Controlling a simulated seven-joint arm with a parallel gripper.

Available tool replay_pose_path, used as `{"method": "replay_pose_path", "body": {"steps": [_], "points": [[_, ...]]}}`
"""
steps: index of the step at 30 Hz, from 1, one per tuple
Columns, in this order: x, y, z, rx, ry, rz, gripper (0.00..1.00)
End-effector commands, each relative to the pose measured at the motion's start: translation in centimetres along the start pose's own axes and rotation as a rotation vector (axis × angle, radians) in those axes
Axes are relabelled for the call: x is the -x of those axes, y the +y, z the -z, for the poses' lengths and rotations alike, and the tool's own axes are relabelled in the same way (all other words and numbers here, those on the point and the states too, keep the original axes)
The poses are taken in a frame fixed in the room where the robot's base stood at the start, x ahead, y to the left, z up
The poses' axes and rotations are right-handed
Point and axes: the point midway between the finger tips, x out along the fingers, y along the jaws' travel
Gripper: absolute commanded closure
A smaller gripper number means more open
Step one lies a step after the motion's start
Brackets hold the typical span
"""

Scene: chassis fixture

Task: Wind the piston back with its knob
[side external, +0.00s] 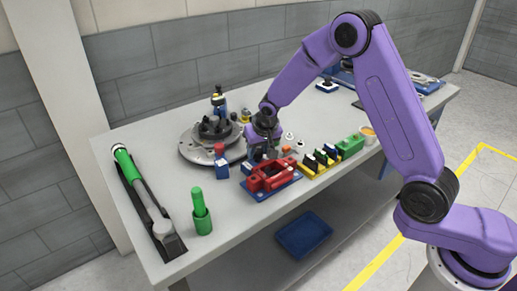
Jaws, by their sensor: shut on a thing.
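A red, open-framed fixture (270,180) sits on a blue base plate (288,189) near the middle of the table's front edge; it looks like the piston's housing. My gripper (262,155) points down at the back left of this red fixture. Its fingers are shut on what looks like the knob, which is small and mostly hidden by them. The piston itself is too small to make out.
A round grey turntable (190,152) with dark parts stands at left behind. A red-and-blue block (221,168) is close left of my gripper. A yellow rack (318,168) and green block (350,146) stand at right. A green cylinder (201,222) stands front left.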

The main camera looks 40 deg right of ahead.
Motion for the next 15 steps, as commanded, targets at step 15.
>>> {"method": "replay_pose_path", "body": {"steps": [15], "points": [[-0.03,-0.24,0.06,-0.324,0.0,-0.133,0.93]]}}
